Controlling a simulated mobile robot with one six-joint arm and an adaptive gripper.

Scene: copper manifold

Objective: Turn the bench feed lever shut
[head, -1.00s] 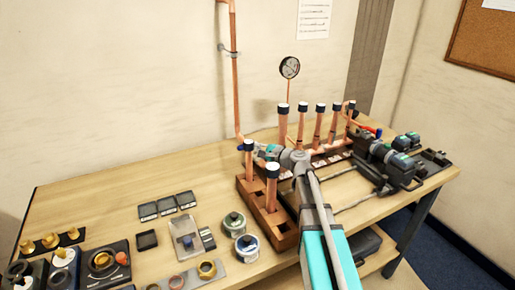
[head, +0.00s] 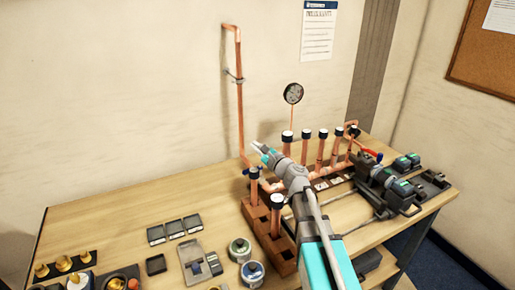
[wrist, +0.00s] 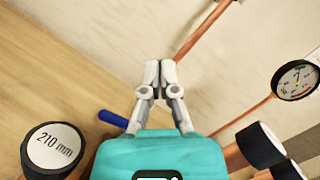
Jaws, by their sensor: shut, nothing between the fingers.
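A blue lever handle (wrist: 112,119) shows in the wrist view, left of my gripper's fingers and apart from them. It lies nearly level, and its inner end is hidden behind the gripper body. In the head view a small dark blue piece (head: 246,171) at the foot of the tall copper pipe looks like the same lever. My gripper (wrist: 160,66) is shut and empty, its fingertips together. In the head view my gripper (head: 257,147) is raised over the left end of the copper manifold, pointing toward the wall.
A capped copper tube marked 210 mm (wrist: 52,148) stands close at the lower left. The tall copper pipe (head: 239,100) rises along the wall. A gauge (head: 293,93) and several capped tubes stand to the right. A red handle (head: 371,153) is farther right.

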